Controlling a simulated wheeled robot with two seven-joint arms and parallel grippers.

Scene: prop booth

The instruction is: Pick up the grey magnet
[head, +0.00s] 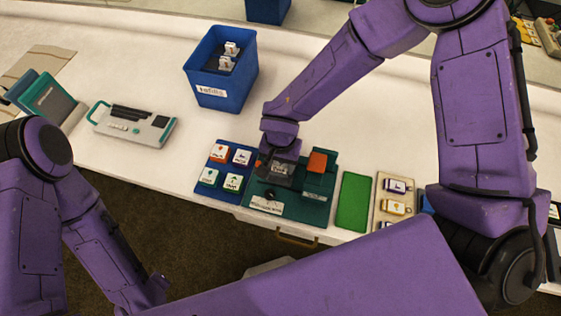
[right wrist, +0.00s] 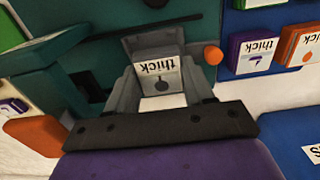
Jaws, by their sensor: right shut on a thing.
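The grey magnet (right wrist: 163,78) has a white label face reading "thick" with a dark grey symbol. My right gripper (right wrist: 160,70) is shut on it, with one finger on each side. In the head view the right gripper (head: 278,169) is over the left part of a dark green press-like device (head: 288,209), and the magnet is largely hidden there. I cannot tell whether the magnet touches the device. Part of my left arm shows at the lower left, but its gripper does not show.
A blue tray (head: 221,195) with several labelled magnets lies left of the device. Right of it are a green mat (head: 353,202) and a beige tray (head: 380,207) with labelled pieces. A blue "refills" bin (head: 212,90) and a grey-teal device (head: 133,123) stand farther back.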

